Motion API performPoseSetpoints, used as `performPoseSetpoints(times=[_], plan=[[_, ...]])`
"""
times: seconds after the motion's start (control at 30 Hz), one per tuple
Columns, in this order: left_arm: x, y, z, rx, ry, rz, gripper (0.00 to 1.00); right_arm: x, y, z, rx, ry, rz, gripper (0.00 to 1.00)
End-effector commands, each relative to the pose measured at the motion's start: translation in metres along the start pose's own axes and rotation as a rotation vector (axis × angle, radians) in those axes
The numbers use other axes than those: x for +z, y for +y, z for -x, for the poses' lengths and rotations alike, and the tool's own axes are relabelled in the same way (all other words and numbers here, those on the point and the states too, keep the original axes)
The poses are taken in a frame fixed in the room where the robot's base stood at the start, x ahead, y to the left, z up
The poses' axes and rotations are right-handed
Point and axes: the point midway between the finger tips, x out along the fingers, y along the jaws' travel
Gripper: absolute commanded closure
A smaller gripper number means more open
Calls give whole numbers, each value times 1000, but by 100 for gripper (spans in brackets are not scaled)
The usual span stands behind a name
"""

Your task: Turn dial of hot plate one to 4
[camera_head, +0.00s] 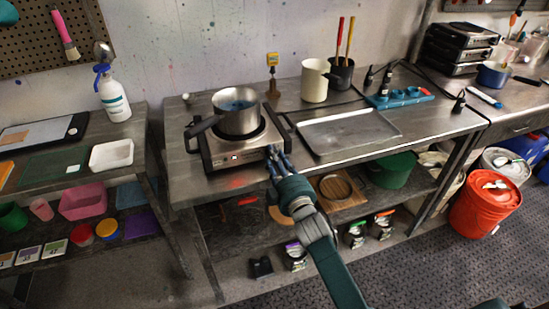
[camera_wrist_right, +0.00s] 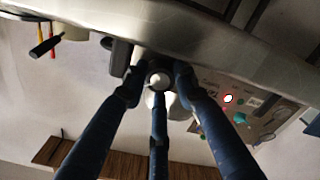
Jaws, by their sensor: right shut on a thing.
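The silver hot plate (camera_head: 236,154) stands on the steel table with a metal pot (camera_head: 238,114) on it. The pot holds something blue, and its handle points to the left. My right gripper (camera_head: 276,156) is at the right end of the hot plate's front. In the right wrist view its three fingers close around a small round knob (camera_wrist_right: 159,79), which looks like the dial. The fingers hide most of the dial, and I cannot read its setting. My left gripper is not in view.
An empty metal tray (camera_head: 349,132) lies right of the hot plate. Behind it stand a cream pitcher (camera_head: 314,82) and a dark tool holder (camera_head: 341,77). A white spray bottle (camera_head: 114,99) is on the left table. A red bucket (camera_head: 484,206) stands at the right.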

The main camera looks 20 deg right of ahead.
Motion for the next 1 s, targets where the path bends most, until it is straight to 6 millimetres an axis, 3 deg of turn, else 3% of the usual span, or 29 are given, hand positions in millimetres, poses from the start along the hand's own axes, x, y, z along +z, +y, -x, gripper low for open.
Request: performPoseSetpoints(times=[0.33,0.47,0.8,1.0], plan=[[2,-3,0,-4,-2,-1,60,3,-2,2,-4,-6,2,64],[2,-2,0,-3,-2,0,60,3,-2,12,-4,-6,2,64],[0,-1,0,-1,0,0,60,4,-2,81,-5,-8,2,64],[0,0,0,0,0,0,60,4,-2,111,-5,-9,1,64]])
